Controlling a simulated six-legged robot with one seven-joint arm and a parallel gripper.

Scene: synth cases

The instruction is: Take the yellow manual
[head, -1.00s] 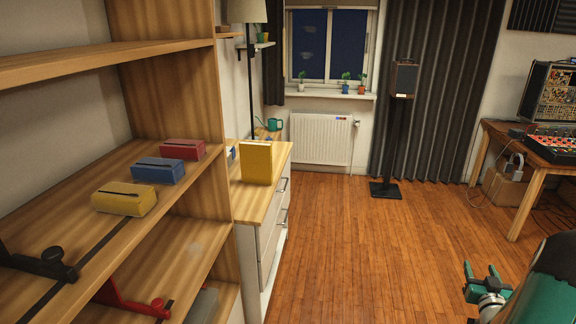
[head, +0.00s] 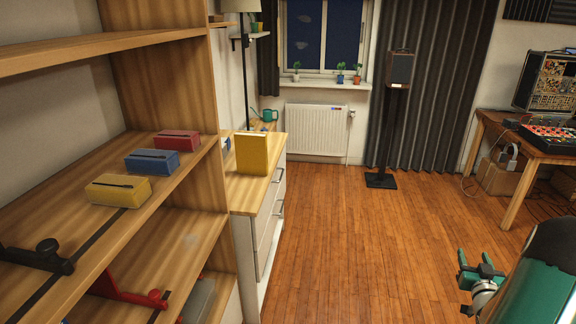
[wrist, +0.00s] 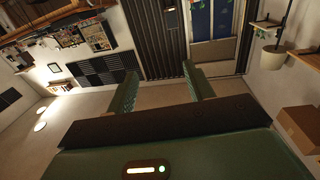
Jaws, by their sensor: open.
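The yellow manual (head: 252,154) stands upright on the wooden top of a white drawer cabinet (head: 246,192), left of centre in the head view. It is not seen in the wrist view. My gripper (head: 481,268) is at the lower right of the head view, far to the right of the manual and apart from it. In the wrist view its two green fingers (wrist: 160,84) are spread with nothing between them.
A wooden shelf unit (head: 165,80) at the left, beside the cabinet, holds yellow, blue and red boxes (head: 118,189). A speaker stand (head: 381,180) and a desk (head: 530,150) stand further right. The wooden floor (head: 350,220) between is clear.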

